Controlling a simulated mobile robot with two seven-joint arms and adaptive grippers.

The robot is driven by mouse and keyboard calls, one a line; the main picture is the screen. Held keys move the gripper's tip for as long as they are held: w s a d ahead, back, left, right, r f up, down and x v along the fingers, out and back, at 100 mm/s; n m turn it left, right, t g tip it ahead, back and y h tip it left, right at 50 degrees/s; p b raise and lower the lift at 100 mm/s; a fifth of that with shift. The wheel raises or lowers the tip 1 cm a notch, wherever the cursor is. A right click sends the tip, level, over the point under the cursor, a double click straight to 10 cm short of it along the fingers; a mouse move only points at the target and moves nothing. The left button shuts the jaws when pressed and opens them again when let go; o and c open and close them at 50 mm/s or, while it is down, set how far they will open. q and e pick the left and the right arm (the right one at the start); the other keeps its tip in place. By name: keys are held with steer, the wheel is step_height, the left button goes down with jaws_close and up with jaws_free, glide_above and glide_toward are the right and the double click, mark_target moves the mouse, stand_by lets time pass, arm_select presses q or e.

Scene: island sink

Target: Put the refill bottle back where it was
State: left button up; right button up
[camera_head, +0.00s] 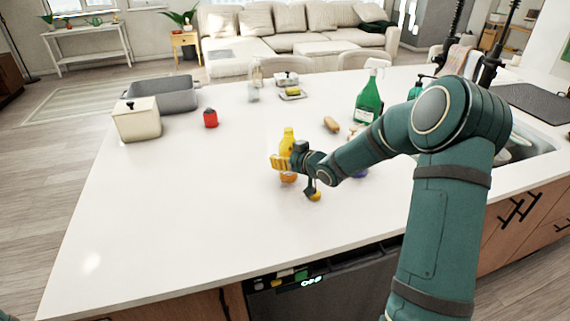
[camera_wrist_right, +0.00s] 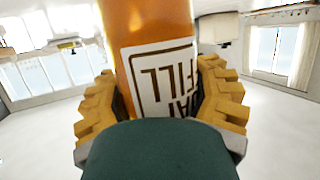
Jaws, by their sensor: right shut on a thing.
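The refill bottle is orange-yellow; its upper part (camera_head: 288,141) shows above my right gripper in the head view, and its orange lower part shows just below. My right gripper (camera_head: 289,176) is shut on it over the middle of the white counter. In the right wrist view the orange bottle (camera_wrist_right: 150,30), with a white label with dark letters, sits between the two yellow ridged fingers (camera_wrist_right: 165,108). The bottle looks near upright. I cannot tell whether its base touches the counter. My left gripper is not in view.
A green spray bottle (camera_head: 369,97) and a brown brush-like thing (camera_head: 331,124) stand behind to the right. The front left of the counter (camera_head: 160,220) is clear.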

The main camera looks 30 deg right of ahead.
steer(key=shift+f, duration=0.9)
steer(key=shift+f, duration=0.15)
steer(key=o, duration=1.5)
steer(key=shift+c, duration=0.2)
steer(key=shift+r, duration=0.25)
steer(key=p+v, duration=0.1)
steer(key=v, duration=1.1)
steer(key=shift+p, duration=0.35)
steer(key=shift+f, duration=0.1)
